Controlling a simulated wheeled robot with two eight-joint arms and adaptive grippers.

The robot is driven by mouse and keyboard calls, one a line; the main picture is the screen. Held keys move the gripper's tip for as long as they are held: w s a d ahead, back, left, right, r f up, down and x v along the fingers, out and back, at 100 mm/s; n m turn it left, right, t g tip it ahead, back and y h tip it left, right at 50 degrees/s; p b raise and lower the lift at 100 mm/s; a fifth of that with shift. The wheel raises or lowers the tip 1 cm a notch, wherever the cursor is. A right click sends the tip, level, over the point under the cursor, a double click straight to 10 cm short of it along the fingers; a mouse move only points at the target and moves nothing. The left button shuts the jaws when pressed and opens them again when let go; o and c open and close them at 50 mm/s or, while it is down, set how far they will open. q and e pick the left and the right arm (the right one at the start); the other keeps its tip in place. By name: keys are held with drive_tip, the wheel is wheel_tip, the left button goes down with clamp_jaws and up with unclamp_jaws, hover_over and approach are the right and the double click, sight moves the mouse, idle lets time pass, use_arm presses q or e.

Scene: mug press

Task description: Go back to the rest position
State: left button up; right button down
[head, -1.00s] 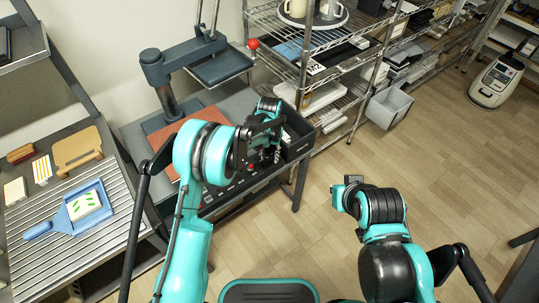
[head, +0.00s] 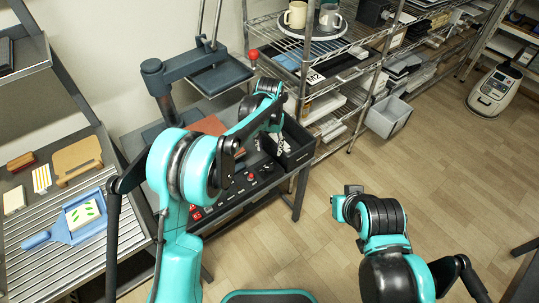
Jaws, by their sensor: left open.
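My left arm reaches over the press bench (head: 140,140), its forearm pointing away to the right. My left gripper (head: 277,143) is open, small and partly hidden by its own wrist, near the black bin (head: 297,148) at the bench's right end. No held object shows in it. My right arm is folded over the floor on the right; its gripper does not show. A cream mug (head: 295,15) and a paler mug (head: 330,17) stand on a round tray (head: 312,33) on the wire shelf. The dark press (head: 165,75) has a red-knobbed lever (head: 253,54).
A slatted side table (head: 50,265) on the left holds a blue tray with a handle (head: 72,236), a wooden board (head: 77,158) and small items. A grey bin (head: 388,114) hangs by the wire rack. The wooden floor (head: 450,170) at right is clear.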

use_arm(q)
drive_tip(key=shift+r, duration=0.55)
drive_tip(key=s+a+r+n+t, duration=0.2)
drive_tip(key=s+a+r+t, duration=0.1)
drive_tip(key=s+a+r, duration=0.85)
drive_tip(key=s+a+n+t, duration=0.1)
drive_tip(key=s+a+t, duration=0.1)
drive_tip(key=s, duration=0.6)
drive_tip(key=s+a+f+t, duration=0.1)
drive_tip(key=s+a+t, duration=0.1)
drive_tip(key=s+a, duration=0.3)
drive_tip(key=s, duration=0.3)
drive_tip(key=shift+f+n, duration=0.15)
drive_tip(key=shift+n, duration=0.25)
